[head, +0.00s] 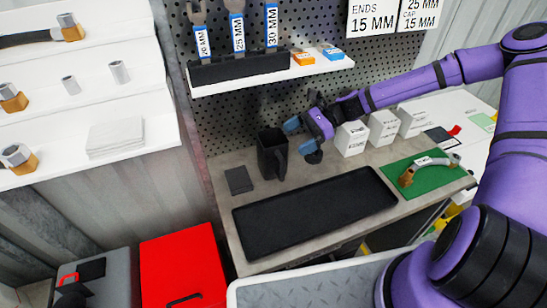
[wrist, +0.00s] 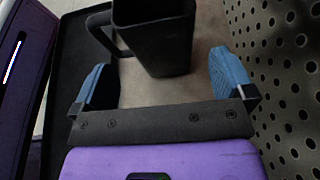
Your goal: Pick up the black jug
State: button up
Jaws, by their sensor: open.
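The black jug (head: 272,155) stands upright on the workbench near the pegboard in the head view, its handle towards the right and front. In the wrist view the jug (wrist: 155,35) is ahead of the fingers, with its handle (wrist: 103,33) on the left. My gripper (head: 300,138) is just right of the jug, with blue finger pads. In the wrist view my gripper (wrist: 165,85) is open and empty, and the jug's body lies beyond and between the fingertips. No contact with the jug shows.
A black tray (head: 315,212) lies along the bench front. A dark square pad (head: 238,180) lies left of the jug. White boxes (head: 383,127) stand to the right, near a green mat (head: 425,175). A tool shelf (head: 270,75) overhangs behind; the pegboard (wrist: 290,80) runs close beside the gripper.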

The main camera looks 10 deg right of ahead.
aim_at(277, 147)
jog(key=shift+x, duration=3.4)
jog(key=shift+r, duration=0.1)
jog(key=c, duration=1)
